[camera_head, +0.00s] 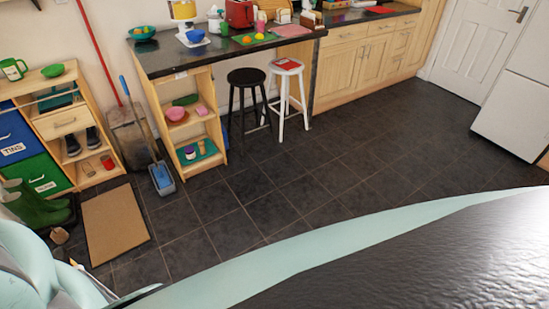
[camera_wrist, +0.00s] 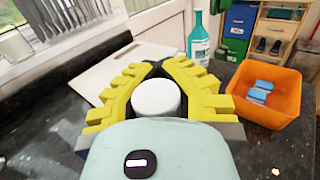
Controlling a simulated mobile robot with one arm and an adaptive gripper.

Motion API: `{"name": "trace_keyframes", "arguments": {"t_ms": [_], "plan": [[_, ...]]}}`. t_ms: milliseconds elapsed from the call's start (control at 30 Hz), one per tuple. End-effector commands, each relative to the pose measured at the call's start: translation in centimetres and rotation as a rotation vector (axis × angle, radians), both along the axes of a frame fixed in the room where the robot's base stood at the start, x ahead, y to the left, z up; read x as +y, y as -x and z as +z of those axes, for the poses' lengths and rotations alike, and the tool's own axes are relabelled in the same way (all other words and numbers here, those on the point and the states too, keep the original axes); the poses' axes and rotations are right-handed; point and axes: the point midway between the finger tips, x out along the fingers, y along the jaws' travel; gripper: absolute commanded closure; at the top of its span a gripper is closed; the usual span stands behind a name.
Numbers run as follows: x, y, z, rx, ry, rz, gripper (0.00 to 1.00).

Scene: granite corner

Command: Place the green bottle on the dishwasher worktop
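The green bottle (camera_wrist: 198,38) is teal with a pale label and stands upright on a dark speckled worktop (camera_wrist: 270,150) in the wrist view. I do not make it out in the head view. My gripper (camera_wrist: 158,68) has yellow stepped fingers and is in front of the bottle, to its left in the picture and apart from it. A white round thing (camera_wrist: 156,97) shows between the fingers; I cannot tell whether it is held or part of my gripper. The finger opening is unclear. I cannot tell which surface is the dishwasher worktop.
An orange bin (camera_wrist: 262,98) with blue items stands right of the bottle. A pale board (camera_wrist: 100,75) lies behind my gripper. In the head view, a dark counter (camera_head: 165,62) holds several things, with a black stool (camera_head: 247,78) and white stool (camera_head: 287,68) before it. The tiled floor (camera_head: 330,165) is clear.

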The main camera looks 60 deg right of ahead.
Motion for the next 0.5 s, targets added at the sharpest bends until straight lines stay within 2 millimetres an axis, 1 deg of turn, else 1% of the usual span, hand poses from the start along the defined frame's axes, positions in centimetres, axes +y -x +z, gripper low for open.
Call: {"name": "trace_keyframes", "arguments": {"t_ms": [200, 467, 500], "plan": [[0.1, 0.1, -1.2, 0.001, -0.002, 0.004, 1.00], [0.1, 0.2, -1.4, 0.004, -0.001, 0.004, 1.00], [0.1, 0.2, -1.4, 0.004, -0.001, 0.004, 0.96]]}}
